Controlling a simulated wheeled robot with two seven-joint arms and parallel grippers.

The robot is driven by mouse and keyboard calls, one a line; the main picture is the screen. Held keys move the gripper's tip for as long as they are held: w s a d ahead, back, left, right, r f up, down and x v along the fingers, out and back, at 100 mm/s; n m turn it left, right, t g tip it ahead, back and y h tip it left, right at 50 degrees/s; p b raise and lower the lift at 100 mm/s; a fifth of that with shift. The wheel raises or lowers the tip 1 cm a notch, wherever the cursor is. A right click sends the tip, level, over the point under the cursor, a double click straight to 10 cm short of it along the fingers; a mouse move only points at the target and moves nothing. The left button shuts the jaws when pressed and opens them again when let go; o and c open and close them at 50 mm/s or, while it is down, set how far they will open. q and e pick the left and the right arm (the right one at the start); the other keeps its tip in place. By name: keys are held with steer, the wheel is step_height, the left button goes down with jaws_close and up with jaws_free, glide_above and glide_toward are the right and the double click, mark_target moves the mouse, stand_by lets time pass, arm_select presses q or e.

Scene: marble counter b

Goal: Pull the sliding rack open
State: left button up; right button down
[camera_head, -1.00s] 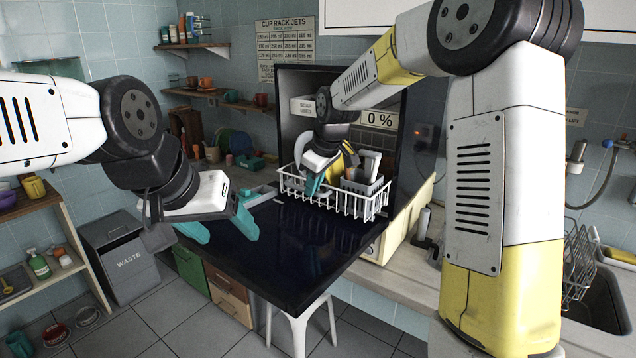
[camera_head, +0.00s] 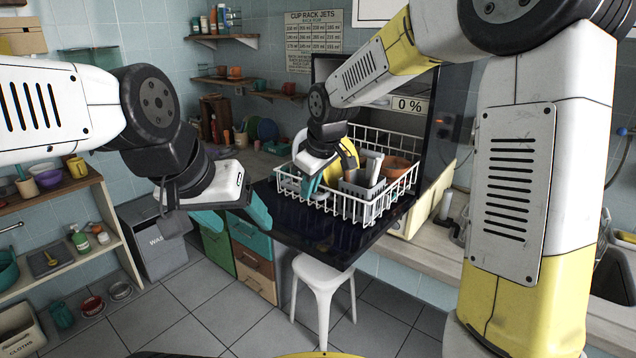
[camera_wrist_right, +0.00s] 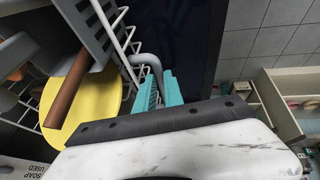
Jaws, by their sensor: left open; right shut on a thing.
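The sliding rack (camera_head: 345,208) is a white wire basket lying on the dark open door (camera_head: 325,240) of the dishwasher. Much of its length shows outside the machine. It holds yellow plates, an orange bowl and a grey cutlery holder. My right gripper (camera_head: 312,188) is at the rack's front left, its teal fingers pointing down. In the right wrist view its teal fingers (camera_wrist_right: 158,92) are shut around a grey curved bar, the rack handle (camera_wrist_right: 150,64). My left gripper (camera_head: 238,217) hangs open and empty to the left of the door, apart from the rack.
A white stool (camera_head: 322,285) stands under the door's front. A waste bin (camera_head: 153,240) and wooden shelves (camera_head: 60,205) are at left. A counter with cups and dishes lies behind.

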steer(key=shift+s+a, duration=0.5)
steer(key=shift+s, duration=0.2)
steer(key=shift+s+a, duration=0.5)
steer(key=shift+s, duration=0.2)
steer(key=c, duration=1.7)
jaws_free()
steer(key=v, duration=0.7)
steer(key=shift+s+d+r, duration=0.1)
steer(key=shift+r, duration=0.25)
